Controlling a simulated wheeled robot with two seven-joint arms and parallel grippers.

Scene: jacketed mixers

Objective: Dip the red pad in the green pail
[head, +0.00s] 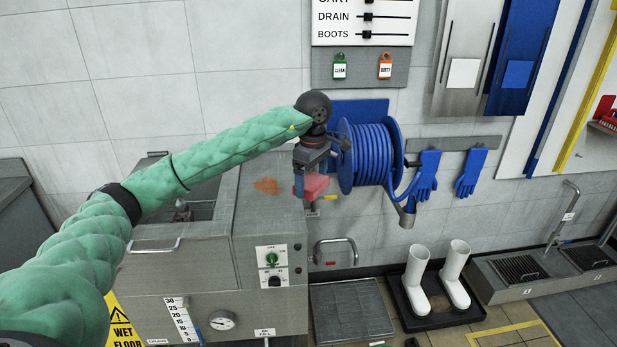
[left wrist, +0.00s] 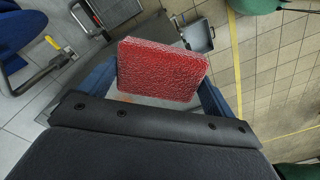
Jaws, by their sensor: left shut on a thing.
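My left gripper (head: 312,178) is shut on the red pad (head: 316,187), above the right edge of the grey steel mixer's top. In the left wrist view the red pad (left wrist: 162,70) sits between the blue fingers as a rough, thick square block. No green pail can be made out in the head view. Rounded green shapes (left wrist: 256,5) are cut off at the right edges of the left wrist view, and I cannot tell what they are. My right gripper is not in view.
The steel mixer (head: 262,222) has an orange smear (head: 267,185) on top. A blue hose reel (head: 367,153) hangs on the wall close behind my gripper. White boots (head: 455,273) stand in a black tray. A floor grate (head: 350,308) lies right of the mixer.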

